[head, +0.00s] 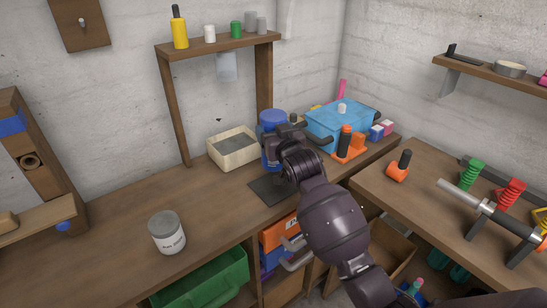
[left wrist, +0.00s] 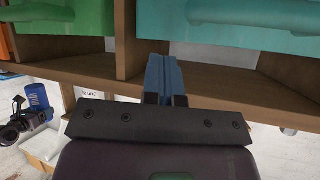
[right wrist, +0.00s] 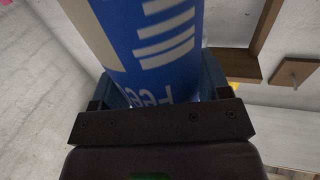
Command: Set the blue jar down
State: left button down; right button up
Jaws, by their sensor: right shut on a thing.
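The blue jar (head: 272,122) with a blue lid stands upright at the back of the workbench, partly hidden by my right gripper (head: 277,160). My right gripper is shut on it; in the right wrist view the blue jar (right wrist: 160,45), with white print, fills the space between the fingers. A dark mat (head: 268,191) lies just in front and below. I cannot tell whether the jar's base touches anything. My left gripper (left wrist: 166,80) is shut and empty in front of drawers; the head view does not show it. The left wrist view shows the blue jar (left wrist: 37,97) small at the left.
A cream bin (head: 233,150) stands left of the jar. A light blue box (head: 337,125) and an orange tool (head: 349,146) stand close on the right. A grey-lidded white jar (head: 167,233) is at the front left. The bench's middle left is clear.

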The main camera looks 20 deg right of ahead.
jog(key=shift+f+b, duration=0.4)
jog(key=shift+f, duration=3.55)
jog(key=shift+f, duration=0.1)
jog(key=o, duration=1.2)
jog(key=shift+f, duration=0.1)
jog(key=shift+s, duration=0.45)
jog(key=s, duration=1.1)
jog(key=s+d+f+g+h, duration=0.1)
jog(key=s+d+f+g, duration=0.2)
jog(key=s+f, duration=0.7)
jog(key=s+d+f+g, duration=0.3)
jog(key=s+f, duration=0.7)
jog(key=s, duration=0.5)
jog(key=shift+s+d+f+h+p, duration=0.2)
jog(key=shift+s+d+h+p, duration=0.15)
jog(key=shift+d, duration=0.35)
